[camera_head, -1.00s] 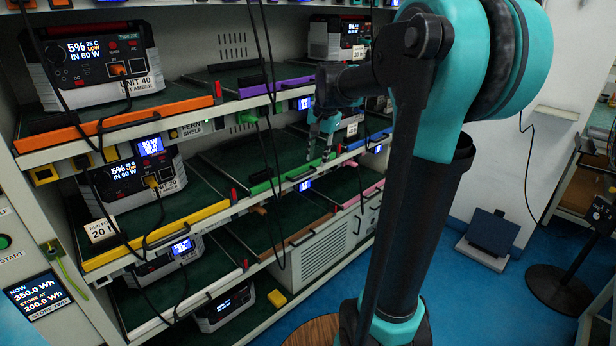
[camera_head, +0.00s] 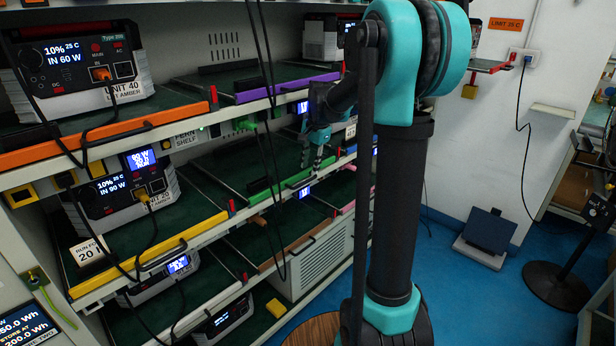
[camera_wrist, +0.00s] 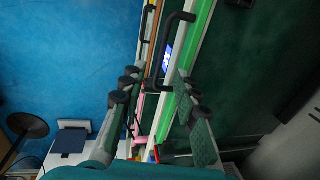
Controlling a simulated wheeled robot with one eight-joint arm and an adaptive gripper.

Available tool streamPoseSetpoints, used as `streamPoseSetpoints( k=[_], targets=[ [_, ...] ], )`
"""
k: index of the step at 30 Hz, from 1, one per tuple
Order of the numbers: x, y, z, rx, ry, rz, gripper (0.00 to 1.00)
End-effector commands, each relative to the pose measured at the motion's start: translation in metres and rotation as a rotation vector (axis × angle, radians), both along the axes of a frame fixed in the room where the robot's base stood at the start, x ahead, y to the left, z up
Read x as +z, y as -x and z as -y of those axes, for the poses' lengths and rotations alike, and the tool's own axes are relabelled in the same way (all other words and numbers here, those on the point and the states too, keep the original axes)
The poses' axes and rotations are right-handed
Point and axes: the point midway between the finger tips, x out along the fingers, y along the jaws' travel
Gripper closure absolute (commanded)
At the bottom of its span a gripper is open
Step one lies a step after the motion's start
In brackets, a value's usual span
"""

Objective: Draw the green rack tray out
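The green rack tray (camera_head: 282,188) sits in the middle shelf of the rack, with its green front edge showing in the head view. In the wrist view its bright green edge (camera_wrist: 199,50) runs up the middle, with a black bar handle (camera_wrist: 175,45) beside it. My gripper (camera_head: 316,150) is at the right end of the green tray in the head view. In the wrist view my gripper (camera_wrist: 157,112) has its two fingers well apart, with nothing clearly held between them. The handle lies ahead of the fingertips, and I cannot tell whether they touch anything.
The yellow tray (camera_head: 150,262) carries a power unit (camera_head: 122,190) to the left. The purple tray (camera_head: 285,87) and orange tray (camera_head: 110,135) are above; a brown tray (camera_head: 298,240) is below. Black cables (camera_head: 268,130) hang before the rack. Blue floor (camera_head: 450,285) is open at right.

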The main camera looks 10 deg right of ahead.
Motion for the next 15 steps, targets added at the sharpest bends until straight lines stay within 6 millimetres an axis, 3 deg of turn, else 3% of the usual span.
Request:
streamPoseSetpoints(
  k=[6,15],
  targets=[
    [-0.034,-0.006,-0.004,0.001,0.0,0.0,0.69],
    [-0.05,-0.008,-0.006,0.0,0.0,0.0,0.69]
  ],
)
